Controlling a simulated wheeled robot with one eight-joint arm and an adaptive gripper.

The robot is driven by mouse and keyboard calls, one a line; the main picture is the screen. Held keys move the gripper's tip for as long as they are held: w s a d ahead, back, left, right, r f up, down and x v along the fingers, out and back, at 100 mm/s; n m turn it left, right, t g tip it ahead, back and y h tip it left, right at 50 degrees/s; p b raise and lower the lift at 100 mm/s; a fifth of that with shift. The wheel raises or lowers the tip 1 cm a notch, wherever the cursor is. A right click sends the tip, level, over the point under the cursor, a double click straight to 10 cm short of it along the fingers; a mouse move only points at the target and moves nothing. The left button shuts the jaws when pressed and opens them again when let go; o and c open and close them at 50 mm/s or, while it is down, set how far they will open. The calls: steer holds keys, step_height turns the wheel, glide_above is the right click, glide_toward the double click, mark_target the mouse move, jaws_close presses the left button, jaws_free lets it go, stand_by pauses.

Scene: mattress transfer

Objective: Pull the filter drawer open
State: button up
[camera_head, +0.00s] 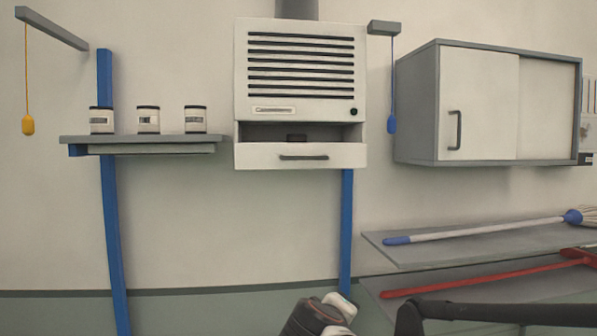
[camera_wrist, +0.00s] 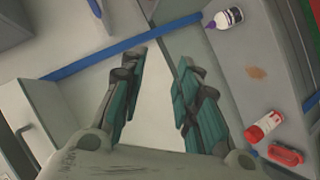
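The filter drawer (camera_head: 315,156) is the white drawer at the bottom of the vented wall unit (camera_head: 243,85) in the head view. It stands out from the unit, and a dark opening with a small dark block (camera_head: 296,137) shows above its front. A dark bar handle (camera_head: 303,157) is on the drawer front. My gripper (camera_wrist: 160,68) is open in the wrist view, its teal-padded fingers apart with nothing between them. The drawer cannot be made out in the wrist view. In the head view only part of my arm shows at the bottom, well below the drawer.
A shelf (camera_head: 140,139) with three jars is left of the unit. A cabinet (camera_head: 478,100) hangs at right, above shelves with a mop (camera_head: 480,231) and a red tool (camera_head: 480,277). The wrist view shows a purple-and-white bottle (camera_wrist: 225,18) and a red-and-white can (camera_wrist: 262,127).

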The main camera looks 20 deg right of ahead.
steer(key=w+r+n+t+h+p, duration=0.1)
steer(key=w+r+p, duration=0.2)
steer(key=r, duration=0.4)
steer(key=w+r+n+t+h+p, duration=0.15)
steer(key=w+r+p, duration=0.25)
steer(key=r, duration=0.4)
steer(key=n+t+h+p, duration=0.1)
steer(key=n+t+p, duration=0.25)
steer(key=p, duration=0.25)
glide_toward(305, 159)
steer(key=p+x, duration=0.3)
steer(key=x, duration=0.7)
steer(key=shift+w+d+r, duration=0.1)
steer(key=shift+w+d, duration=0.15)
steer(key=shift+w, duration=0.05)
jaws_close()
